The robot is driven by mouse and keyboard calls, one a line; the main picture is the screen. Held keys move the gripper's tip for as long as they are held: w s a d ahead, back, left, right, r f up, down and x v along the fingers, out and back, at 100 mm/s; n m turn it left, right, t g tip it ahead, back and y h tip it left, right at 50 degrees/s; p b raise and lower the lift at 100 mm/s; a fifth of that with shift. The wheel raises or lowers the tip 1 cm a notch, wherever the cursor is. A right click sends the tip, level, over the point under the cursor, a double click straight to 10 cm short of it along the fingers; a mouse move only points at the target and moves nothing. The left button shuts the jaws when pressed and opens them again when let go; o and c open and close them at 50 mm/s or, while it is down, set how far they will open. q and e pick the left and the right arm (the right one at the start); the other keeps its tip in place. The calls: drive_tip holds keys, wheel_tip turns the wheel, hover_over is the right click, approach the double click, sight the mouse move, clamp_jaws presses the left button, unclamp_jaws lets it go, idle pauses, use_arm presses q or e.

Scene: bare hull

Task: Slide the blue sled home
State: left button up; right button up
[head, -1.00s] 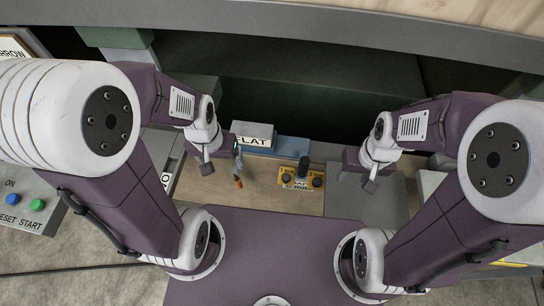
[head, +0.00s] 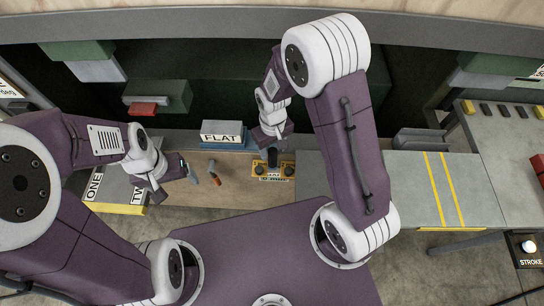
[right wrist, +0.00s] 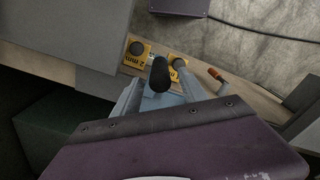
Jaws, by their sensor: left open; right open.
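The blue sled (head: 226,144) lies at the back edge of the wooden bench, behind or under a grey block marked FLAT. Its black knob (head: 272,157) stands at the right, just behind a yellow plate (head: 273,172). My right gripper (head: 271,142) is open, low over the sled's right part and close to the knob; it hides that part. In the right wrist view the black knob (right wrist: 160,74) stands between pale blue-grey pieces, beyond my purple gripper body; contact cannot be told. My left gripper (head: 160,190) is open and empty, left of the tools.
An orange-handled tool (head: 213,178) lies on the bench left of the yellow plate. Plates marked ONE and TWO (head: 115,190) are at left. A grey table (head: 410,185) with yellow stripes and a STROKE button box (head: 528,248) are at right. The bench front is mostly clear.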

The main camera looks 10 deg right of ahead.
wheel_tip(320, 180, down, 6)
drive_tip(key=shift+r, duration=0.1)
clamp_jaws()
drive_tip(key=shift+w, duration=0.1)
idle(1.4)
